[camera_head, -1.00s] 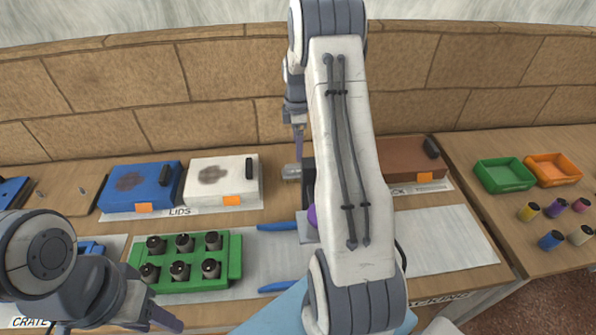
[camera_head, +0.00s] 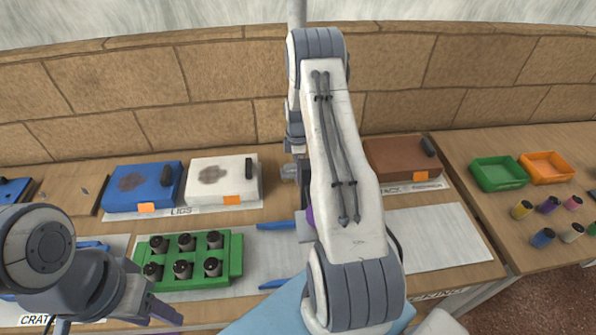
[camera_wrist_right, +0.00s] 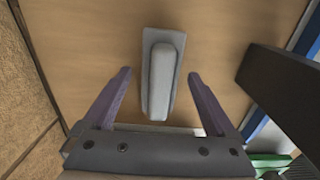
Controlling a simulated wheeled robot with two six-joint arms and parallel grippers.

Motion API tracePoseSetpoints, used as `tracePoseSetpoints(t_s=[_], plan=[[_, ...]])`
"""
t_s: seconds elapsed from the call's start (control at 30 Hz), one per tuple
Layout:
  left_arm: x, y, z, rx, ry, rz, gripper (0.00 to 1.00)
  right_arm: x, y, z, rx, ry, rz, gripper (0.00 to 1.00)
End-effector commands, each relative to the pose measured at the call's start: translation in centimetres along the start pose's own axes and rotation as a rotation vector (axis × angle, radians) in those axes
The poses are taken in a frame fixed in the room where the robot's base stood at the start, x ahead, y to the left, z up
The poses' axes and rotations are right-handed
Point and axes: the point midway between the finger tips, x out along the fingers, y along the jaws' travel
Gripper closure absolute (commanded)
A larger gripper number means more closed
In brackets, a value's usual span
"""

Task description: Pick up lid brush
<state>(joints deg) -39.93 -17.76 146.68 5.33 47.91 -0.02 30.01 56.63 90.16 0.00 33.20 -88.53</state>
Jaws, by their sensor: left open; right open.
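The lid brush seems to be a grey block with a paler raised handle (camera_wrist_right: 161,82), lying on the wooden table in the right wrist view. In the head view a small grey piece of it (camera_head: 289,173) shows beside my right arm, which hides the rest. My right gripper (camera_wrist_right: 159,76) is open, its two purple fingers on either side of the brush's near part, with gaps on both sides. Whether they are down at its height I cannot tell. My left gripper (camera_head: 165,308) is open and empty at the lower left, near the green rack.
A blue lid (camera_head: 141,190) and a white lid (camera_head: 221,183) lie left of the brush. A brown block (camera_head: 397,160) lies to its right. A green rack (camera_head: 236,258) holds several dark-topped plugs. Green (camera_head: 499,174) and orange (camera_head: 548,168) trays stand far right. The wall is close behind.

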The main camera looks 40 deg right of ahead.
Motion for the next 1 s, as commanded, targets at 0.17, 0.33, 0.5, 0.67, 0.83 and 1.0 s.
tracePoseSetpoints(t_s=[0.17,0.33,0.5,0.67,0.83,1.0], plan=[[0.0,0.0,0.0,0.000,0.000,0.000,0.50,0.0,0.0,0.0,0.000,0.000,0.000,0.35],[0.0,0.0,0.0,0.000,0.000,0.000,0.50,0.0,0.0,0.0,0.001,0.000,0.000,1.00],[0.0,0.0,0.0,0.000,0.000,0.000,0.50,-0.1,0.0,0.0,0.001,0.000,0.000,1.00],[0.3,0.0,0.0,0.000,0.000,0.000,0.50,-0.8,0.1,0.0,0.000,0.000,0.003,1.00],[1.0,-0.1,0.1,0.000,0.000,0.000,0.50,-3.9,0.2,0.0,0.000,0.000,0.007,1.00],[1.6,-0.1,0.1,0.000,0.000,0.000,0.50,-7.3,0.1,0.0,0.001,0.000,0.005,1.00]])
